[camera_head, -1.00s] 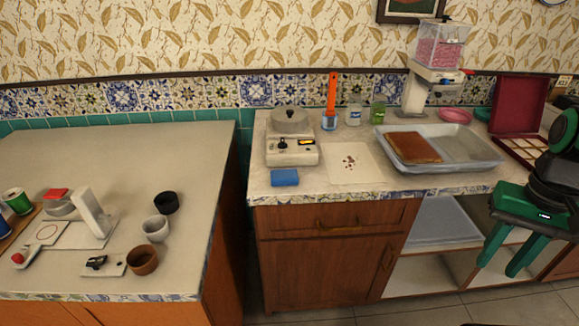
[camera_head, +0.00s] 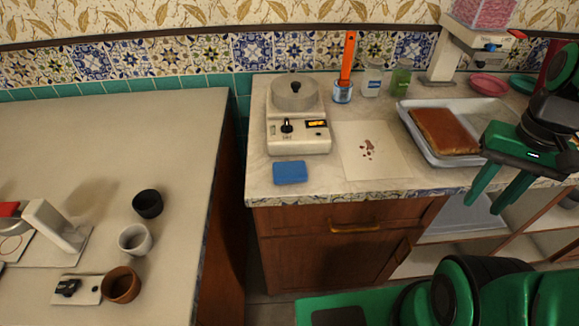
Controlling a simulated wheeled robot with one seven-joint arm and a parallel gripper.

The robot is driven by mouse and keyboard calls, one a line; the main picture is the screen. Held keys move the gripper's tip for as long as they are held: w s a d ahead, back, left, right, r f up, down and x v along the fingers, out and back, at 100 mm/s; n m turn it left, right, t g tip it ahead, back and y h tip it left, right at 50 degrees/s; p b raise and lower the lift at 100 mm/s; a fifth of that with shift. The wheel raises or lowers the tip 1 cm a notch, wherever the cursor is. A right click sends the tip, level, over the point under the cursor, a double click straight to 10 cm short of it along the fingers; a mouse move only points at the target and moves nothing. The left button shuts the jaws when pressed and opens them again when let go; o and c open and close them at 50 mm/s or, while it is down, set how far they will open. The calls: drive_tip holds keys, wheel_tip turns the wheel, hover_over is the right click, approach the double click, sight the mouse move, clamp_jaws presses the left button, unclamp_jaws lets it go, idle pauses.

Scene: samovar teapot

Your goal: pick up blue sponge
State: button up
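The blue sponge (camera_head: 290,172) lies flat on the right counter (camera_head: 330,188), close to its front edge and just in front of a white hot-plate appliance. My gripper (camera_head: 484,203) hangs at the right side of the view, in front of the tray's right end. Its two green fingers point down and are spread apart with nothing between them. It is well to the right of the sponge and not touching it.
The appliance with a metal pot (camera_head: 296,95) stands behind the sponge. A paper with brown spots (camera_head: 372,150) and a tray (camera_head: 422,150) with a brown slab lie to its right. A gap separates the left counter (camera_head: 100,140), holding cups (camera_head: 135,238).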

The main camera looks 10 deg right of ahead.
drive_tip(key=o, duration=0.6)
drive_tip(key=shift+s+r, duration=0.2)
drive_tip(key=shift+c, duration=0.2)
drive_tip(key=o, duration=0.4)
drive_tip(key=w+a+n, duration=0.1)
drive_tip(key=w+n, duration=0.1)
drive_tip(key=w+a+r+n, duration=0.1)
drive_tip(key=w+a+n, duration=0.1)
drive_tip(key=w, duration=0.1)
drive_tip(key=w+a+n, duration=0.1)
drive_tip(key=w+n, duration=0.1)
drive_tip(key=shift+w+a+r, duration=0.3)
drive_tip(key=shift+w+r, duration=0.05)
drive_tip(key=shift+r, duration=0.05)
drive_tip(key=shift+c, duration=0.2)
drive_tip(key=n+y, duration=0.1)
drive_tip(key=n, duration=1.7)
approach(290, 168)
drive_tip(key=f, duration=0.2)
drive_tip(key=shift+s+a+f+y, duration=0.15)
drive_tip(key=shift+a+f+y, duration=0.1)
drive_tip(key=shift+a+y, duration=0.05)
drive_tip(key=shift+a+f, duration=0.1)
drive_tip(key=shift+f, duration=3.05)
drive_tip(key=shift+f, duration=0.2)
drive_tip(key=c, duration=1.1)
